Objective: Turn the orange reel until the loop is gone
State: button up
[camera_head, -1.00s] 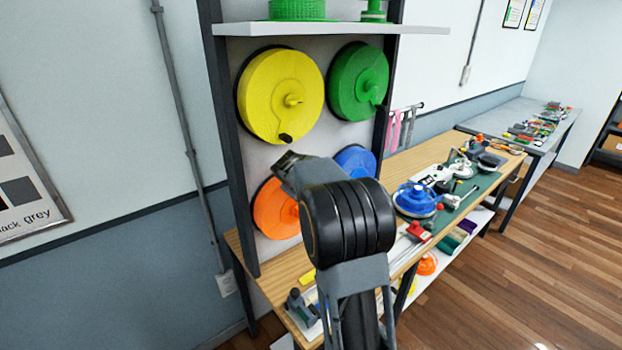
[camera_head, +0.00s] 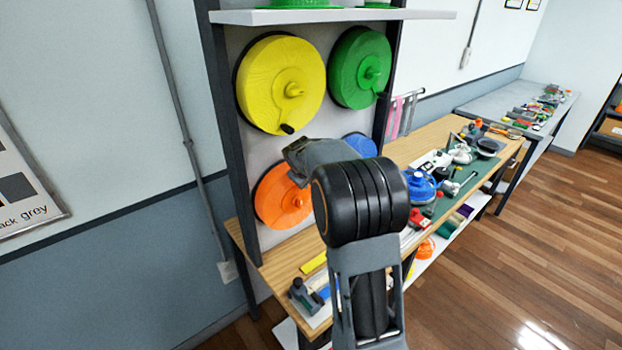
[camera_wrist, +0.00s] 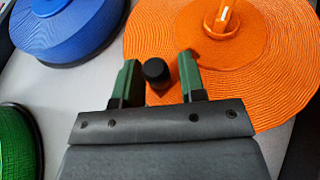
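The orange reel (camera_head: 270,200) is low on the left of the strap wall, partly hidden behind my arm in the head view. It fills the upper right of the wrist view (camera_wrist: 270,70), with an orange hub post near the top. A black knob (camera_wrist: 157,72) stands at the reel's edge. My gripper (camera_wrist: 158,72) is open, its two green fingers on either side of the knob. Small gaps show between the knob and the fingers; how deep it sits between them is unclear. My arm hides the fingers in the head view. No strap loop can be made out.
A yellow reel (camera_head: 262,75) is above the orange one, a green reel (camera_head: 352,60) at upper right. The blue reel (camera_head: 360,146) is beside the orange one, mostly behind my arm. A cluttered wooden bench (camera_head: 265,275) runs below and right.

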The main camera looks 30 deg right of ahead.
jog(key=shift+o, duration=0.7)
jog(key=shift+d+f, duration=0.1)
jog(key=shift+s, duration=0.1)
jog(key=b+v, duration=0.3)
jog(key=v, duration=1.1)
jog(key=s+a+f+m+y, duration=0.1)
jog(key=s+a+f, duration=0.3)
jog(key=s, duration=0.3)
jog(key=s+a+f+m+y+b, duration=0.1)
jog(key=s+a+f+y, duration=0.1)
jog(key=s+a+f, duration=0.2)
jog(key=s+a+f+m+y, duration=0.1)
jog(key=s+a+f, duration=0.3)
jog(key=s, duration=0.6)
jog(key=shift+s+a+g, duration=0.35)
jog(key=shift+a+g, duration=0.05)
jog(key=shift+a, duration=0.2)
dwell(1.1)
